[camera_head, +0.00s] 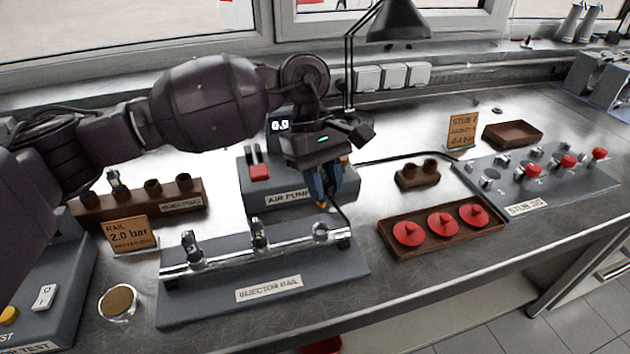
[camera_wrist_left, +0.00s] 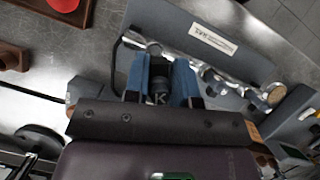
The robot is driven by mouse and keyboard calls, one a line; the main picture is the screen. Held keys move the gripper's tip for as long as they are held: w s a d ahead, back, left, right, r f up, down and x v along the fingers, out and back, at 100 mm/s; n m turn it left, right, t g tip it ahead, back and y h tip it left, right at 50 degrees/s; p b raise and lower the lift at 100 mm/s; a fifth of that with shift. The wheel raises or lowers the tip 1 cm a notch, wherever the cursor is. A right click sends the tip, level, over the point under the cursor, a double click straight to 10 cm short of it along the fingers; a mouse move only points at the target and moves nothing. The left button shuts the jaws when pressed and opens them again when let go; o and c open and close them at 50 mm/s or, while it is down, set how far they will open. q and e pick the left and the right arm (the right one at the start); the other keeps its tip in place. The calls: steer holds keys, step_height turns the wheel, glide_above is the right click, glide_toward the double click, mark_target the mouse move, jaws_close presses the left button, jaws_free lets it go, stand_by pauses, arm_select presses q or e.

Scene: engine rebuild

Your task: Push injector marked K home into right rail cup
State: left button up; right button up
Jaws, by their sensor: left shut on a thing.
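My left gripper (camera_head: 326,190) is shut on the injector marked K (camera_wrist_left: 159,88), a dark piece between the blue fingers in the left wrist view. In the head view the injector is mostly hidden by the fingers. The gripper is above and close to the right end of the injector rail (camera_head: 215,260). The right rail cup (camera_head: 320,232) shows just below the fingertips and looks empty. I cannot tell whether the injector touches it. Two other injectors stand upright in the left cup (camera_head: 191,245) and the middle cup (camera_head: 258,232). My right gripper is not in view.
The air pump box (camera_head: 262,197) stands right behind the rail. A brown injector holder (camera_head: 140,205) is at the back left. A brown tray with red discs (camera_head: 398,245) and a small two-hole block (camera_head: 417,175) lie to the right.

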mark_target(323, 204)
arm_select(q)
steer(key=shift+s+f, duration=0.1)
steer(key=shift+f, duration=0.55)
steer(key=shift+f+b, duration=0.3)
steer(key=shift+f, duration=1.25)
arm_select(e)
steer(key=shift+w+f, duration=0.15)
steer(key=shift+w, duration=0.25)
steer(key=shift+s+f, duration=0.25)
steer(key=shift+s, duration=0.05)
arm_select(q)
steer(key=shift+f+b, duration=0.15)
steer(key=shift+b, duration=0.25)
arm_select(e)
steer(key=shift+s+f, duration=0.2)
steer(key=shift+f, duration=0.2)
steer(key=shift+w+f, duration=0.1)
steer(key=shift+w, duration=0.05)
